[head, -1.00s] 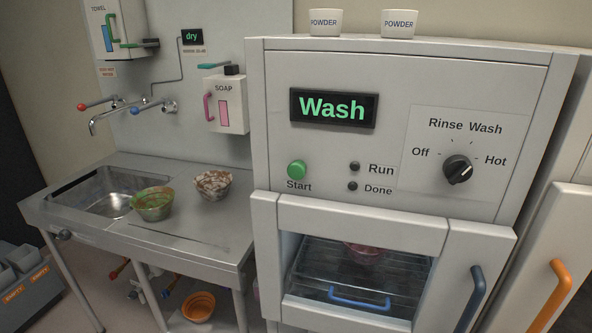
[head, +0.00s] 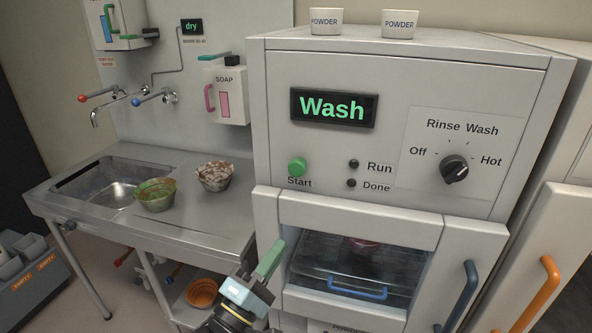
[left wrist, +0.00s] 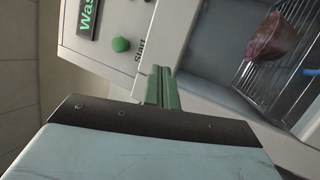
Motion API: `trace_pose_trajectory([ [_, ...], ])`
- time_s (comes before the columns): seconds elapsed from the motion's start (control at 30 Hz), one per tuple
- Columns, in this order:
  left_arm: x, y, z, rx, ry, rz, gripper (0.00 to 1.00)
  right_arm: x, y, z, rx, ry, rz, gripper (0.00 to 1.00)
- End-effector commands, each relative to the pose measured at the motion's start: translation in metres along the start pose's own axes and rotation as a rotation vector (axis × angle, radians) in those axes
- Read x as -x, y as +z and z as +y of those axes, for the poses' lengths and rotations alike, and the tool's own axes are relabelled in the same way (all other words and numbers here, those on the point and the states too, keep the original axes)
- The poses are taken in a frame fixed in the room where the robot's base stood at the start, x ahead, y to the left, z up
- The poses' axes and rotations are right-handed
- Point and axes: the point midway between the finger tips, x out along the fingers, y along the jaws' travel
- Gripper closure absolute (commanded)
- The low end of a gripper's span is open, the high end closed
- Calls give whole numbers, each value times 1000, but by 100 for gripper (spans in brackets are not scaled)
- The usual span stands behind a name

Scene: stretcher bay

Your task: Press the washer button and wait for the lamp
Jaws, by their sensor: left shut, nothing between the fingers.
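The washer (head: 400,60) fills the right of the head view. Its green Start button (head: 297,167) stands out from the panel and also shows in the left wrist view (left wrist: 121,44). The Run lamp (head: 354,164) and the Done lamp (head: 351,183) are both dark. The display (head: 333,108) reads "Wash" in green. My left gripper (head: 270,258), with green fingers, is shut and empty, below and left of the Start button and apart from it. Its fingers also show in the left wrist view (left wrist: 161,87). My right gripper is not in view.
The dial (head: 455,169) is on the panel's right. Behind the washer window, a reddish bowl (left wrist: 267,36) sits on a wire rack. Two soiled bowls (head: 155,195) (head: 215,176) stand on the steel counter (head: 190,232) at left. Two powder cups (head: 400,23) (head: 326,21) stand on top.

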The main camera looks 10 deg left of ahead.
Motion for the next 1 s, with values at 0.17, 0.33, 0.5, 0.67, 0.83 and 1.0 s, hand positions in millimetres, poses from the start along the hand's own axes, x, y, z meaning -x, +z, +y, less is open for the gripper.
trace_pose_trajectory([
  [0.17, -14, 11, 86, 182, 204, -57, 100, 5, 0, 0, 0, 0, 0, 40],
  [0.33, -15, 16, 121, 265, 285, -93, 100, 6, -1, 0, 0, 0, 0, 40],
  [0.5, -15, 17, 126, 278, 297, -99, 100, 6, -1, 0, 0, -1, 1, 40],
  [0.67, -15, 17, 125, 277, 295, -98, 100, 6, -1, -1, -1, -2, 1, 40],
  [0.83, -19, 16, 123, 276, 296, -97, 100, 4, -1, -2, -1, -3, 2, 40],
  [1.0, -34, 10, 116, 273, 297, -97, 100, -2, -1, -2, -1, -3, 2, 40],
])
